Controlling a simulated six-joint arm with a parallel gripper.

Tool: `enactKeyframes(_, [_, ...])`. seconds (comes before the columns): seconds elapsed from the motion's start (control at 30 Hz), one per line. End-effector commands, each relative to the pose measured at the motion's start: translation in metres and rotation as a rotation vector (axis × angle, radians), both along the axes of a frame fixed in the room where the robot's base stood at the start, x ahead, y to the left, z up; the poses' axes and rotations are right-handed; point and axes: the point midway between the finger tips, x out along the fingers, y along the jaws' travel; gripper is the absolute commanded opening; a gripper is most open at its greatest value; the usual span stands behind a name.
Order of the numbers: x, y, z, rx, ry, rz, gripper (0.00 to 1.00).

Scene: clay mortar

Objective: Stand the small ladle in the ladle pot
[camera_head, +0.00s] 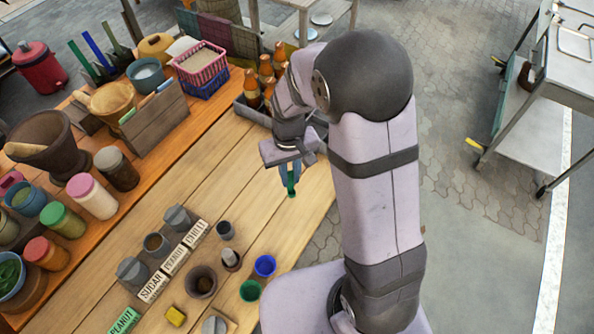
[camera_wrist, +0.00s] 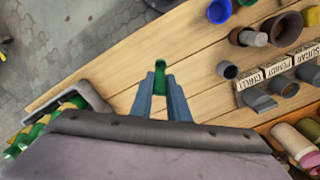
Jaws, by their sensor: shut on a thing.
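My gripper (camera_head: 290,180) hangs over the bare planks near the right edge of the table, with its fingers pointing down. It is shut on a slim green thing, which I take for the small ladle (camera_head: 291,188). In the wrist view the ladle's green end (camera_wrist: 160,68) sticks out past the fingertips (camera_wrist: 160,84); the rest is hidden between the fingers. A small grey pot (camera_head: 225,230) stands open and upright, apart from my gripper, and also shows in the wrist view (camera_wrist: 228,70). I cannot tell for sure whether it is the ladle pot.
Blue (camera_head: 265,265) and green (camera_head: 250,290) cups and a brown mortar (camera_head: 200,283) stand near the front. Labelled SUGAR, PEANUT and CHILI containers (camera_head: 160,245) are at left. A grey crate (camera_head: 250,112) with bottles stands behind. Planks between are clear.

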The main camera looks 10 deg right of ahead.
Motion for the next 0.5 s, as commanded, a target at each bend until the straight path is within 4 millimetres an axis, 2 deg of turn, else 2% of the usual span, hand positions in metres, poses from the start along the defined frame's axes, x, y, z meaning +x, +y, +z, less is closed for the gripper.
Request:
enactKeyframes(0.03, [-0.007,0.017,-0.002,-0.001,0.005,0.05,0.0])
enactKeyframes(0.2, [-0.026,0.077,-0.012,-0.001,0.004,0.228,0.0])
enactKeyframes(0.5, [-0.046,0.177,-0.024,-0.001,0.0,0.5,0.0])
